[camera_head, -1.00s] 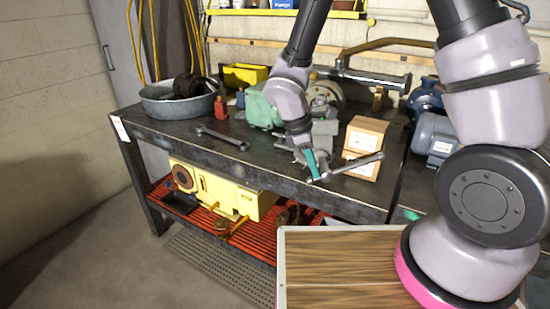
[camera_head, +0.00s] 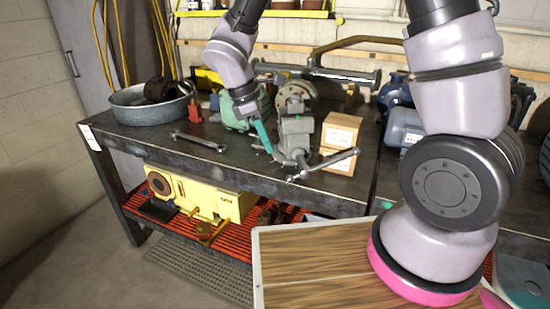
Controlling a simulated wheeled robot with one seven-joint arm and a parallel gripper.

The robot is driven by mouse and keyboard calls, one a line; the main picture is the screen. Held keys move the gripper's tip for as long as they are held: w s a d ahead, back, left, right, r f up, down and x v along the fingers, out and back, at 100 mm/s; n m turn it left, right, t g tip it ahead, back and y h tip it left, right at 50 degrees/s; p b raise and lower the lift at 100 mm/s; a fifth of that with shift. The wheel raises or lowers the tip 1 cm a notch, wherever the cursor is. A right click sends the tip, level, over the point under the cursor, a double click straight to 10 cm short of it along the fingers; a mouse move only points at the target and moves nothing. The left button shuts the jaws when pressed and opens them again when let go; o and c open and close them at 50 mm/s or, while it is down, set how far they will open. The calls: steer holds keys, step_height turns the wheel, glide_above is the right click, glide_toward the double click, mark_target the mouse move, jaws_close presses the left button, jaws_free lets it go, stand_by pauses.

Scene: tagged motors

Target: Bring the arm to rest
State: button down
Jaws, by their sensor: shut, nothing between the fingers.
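My arm reaches from the right of the head view up and out of the top edge, then back down over the workbench (camera_head: 160,157). My gripper (camera_head: 266,148), with teal fingers, points down over the bench, just left of the grey vise (camera_head: 296,137). It is shut and holds nothing. In the picture it overlaps the vise's left side; I cannot tell whether they touch. A green motor (camera_head: 233,113) stands behind my gripper, partly hidden by the arm.
Two stacked cardboard boxes (camera_head: 338,143) stand right of the vise, whose handle (camera_head: 325,166) juts forward. A wrench (camera_head: 200,141) lies left. A metal tub (camera_head: 150,108) stands at far left, blue motors (camera_head: 405,128) at right. A yellow machine (camera_head: 200,195) sits on the lower shelf.

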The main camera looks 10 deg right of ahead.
steer(key=d+r+m+t+y, duration=0.1)
steer(key=d+r+m+y, duration=0.1)
steer(key=d+r+m, duration=0.4)
steer(key=d+r+m+y, duration=0.1)
steer(key=d+r+m, duration=0.25)
steer(key=r, duration=0.45)
steer(key=s+d+r+m+t+y, duration=0.3)
steer(key=s+d+r+m+t, duration=0.3)
steer(key=d+r+m, duration=0.4)
steer(key=shift+s+d+r+m, duration=0.15)
steer(key=shift+s+r+m, duration=0.05)
steer(key=shift+r+m, duration=0.6)
steer(key=shift+w+f, duration=0.1)
